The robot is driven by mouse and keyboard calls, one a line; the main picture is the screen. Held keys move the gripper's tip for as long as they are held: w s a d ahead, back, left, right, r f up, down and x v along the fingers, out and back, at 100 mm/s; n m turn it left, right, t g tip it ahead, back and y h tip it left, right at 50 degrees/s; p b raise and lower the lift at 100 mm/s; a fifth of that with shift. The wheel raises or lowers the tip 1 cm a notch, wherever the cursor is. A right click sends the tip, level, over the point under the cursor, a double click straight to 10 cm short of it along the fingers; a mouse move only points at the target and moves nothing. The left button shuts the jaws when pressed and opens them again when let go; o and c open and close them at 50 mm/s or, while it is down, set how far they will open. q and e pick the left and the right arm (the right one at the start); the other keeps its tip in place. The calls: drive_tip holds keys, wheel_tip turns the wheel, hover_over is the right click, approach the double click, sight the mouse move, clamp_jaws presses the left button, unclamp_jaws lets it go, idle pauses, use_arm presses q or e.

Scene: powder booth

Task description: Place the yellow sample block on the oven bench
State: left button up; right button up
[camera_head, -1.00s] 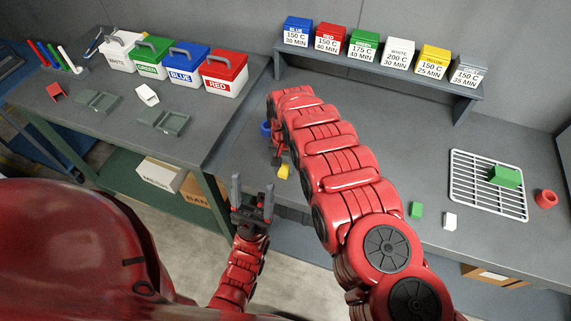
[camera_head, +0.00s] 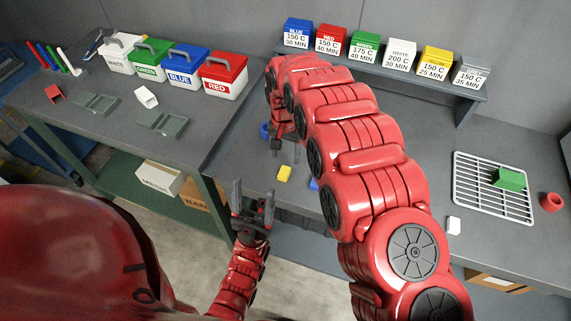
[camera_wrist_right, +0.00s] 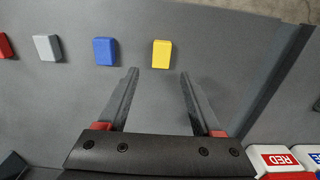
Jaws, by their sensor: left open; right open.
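The yellow sample block (camera_head: 284,173) lies on the grey oven bench (camera_head: 240,165), near its front edge. It also shows in the right wrist view (camera_wrist_right: 161,54), just beyond the fingertips and roughly centred between them. My right gripper (camera_head: 285,153) is open and empty, with its fingers pointing toward the block; it also shows in the right wrist view (camera_wrist_right: 158,74). My left gripper (camera_head: 254,195) is open and empty, in front of the bench's front edge. My right arm hides part of the bench.
A blue block (camera_wrist_right: 105,51), a grey block (camera_wrist_right: 47,48) and a red block (camera_wrist_right: 4,46) line up beside the yellow one. A wire rack (camera_head: 492,203) holds a green block (camera_head: 510,179). Lidded boxes (camera_head: 225,77) stand on the left table.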

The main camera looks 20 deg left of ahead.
wheel_tip(320, 180, up, 5)
drive_tip(key=p, duration=0.3)
drive_tip(key=shift+r, duration=0.1)
